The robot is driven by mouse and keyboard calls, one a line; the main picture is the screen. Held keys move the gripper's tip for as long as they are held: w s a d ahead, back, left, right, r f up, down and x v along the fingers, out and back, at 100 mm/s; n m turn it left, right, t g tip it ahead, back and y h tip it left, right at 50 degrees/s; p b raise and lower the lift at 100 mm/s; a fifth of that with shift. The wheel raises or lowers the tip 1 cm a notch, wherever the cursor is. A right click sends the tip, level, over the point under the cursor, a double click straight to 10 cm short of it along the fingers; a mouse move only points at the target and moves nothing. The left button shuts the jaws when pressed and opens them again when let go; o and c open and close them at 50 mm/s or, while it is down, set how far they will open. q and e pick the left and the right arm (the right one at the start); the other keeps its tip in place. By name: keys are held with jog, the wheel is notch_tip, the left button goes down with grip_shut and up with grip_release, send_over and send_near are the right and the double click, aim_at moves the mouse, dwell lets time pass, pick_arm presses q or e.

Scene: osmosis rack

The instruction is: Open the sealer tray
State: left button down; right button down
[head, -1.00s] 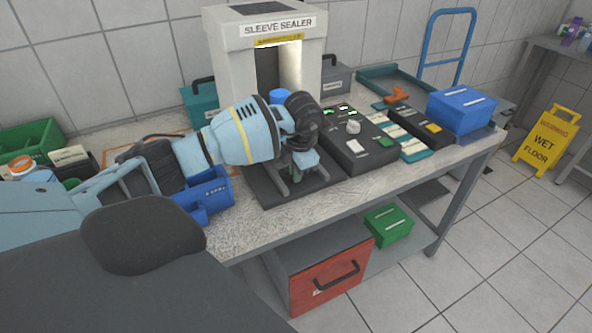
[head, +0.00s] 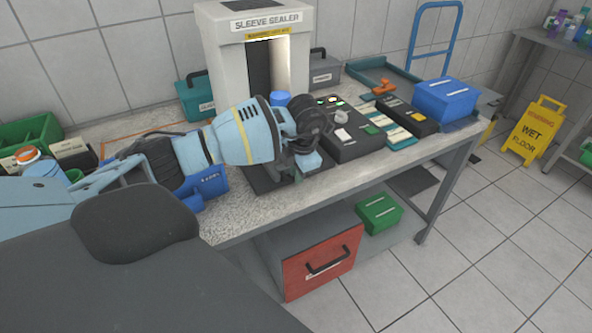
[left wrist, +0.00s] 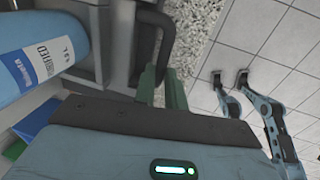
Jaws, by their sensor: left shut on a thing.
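The sealer tray (head: 262,181) is a dark flat plate on the counter in front of the white sleeve sealer (head: 226,70). My left gripper (head: 308,163) is over the front part of the tray, hiding much of it and its handle in the head view. In the left wrist view, the dark tray handle (left wrist: 153,32) runs down to the green fingers of my left gripper (left wrist: 161,90). The gripper is shut on this handle. How far the tray stands out is hard to tell. My right gripper is not in view.
A black control box (head: 340,140) stands right of the tray. A blue bin (head: 209,185) is close by on the left, under my arm. A blue box (head: 446,99) stands farther right. In the left wrist view a blue bottle (left wrist: 35,55) is near the gripper. Floor in front is clear.

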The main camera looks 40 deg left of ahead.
pick_arm(q)
jog(key=c, duration=1.5)
grip_release()
jog(key=shift+o, duration=0.2)
notch_tip(320, 180, up, 8)
jog(key=d, duration=0.1)
jog(key=shift+s+d+f, duration=0.15)
jog(key=shift+s, duration=0.1)
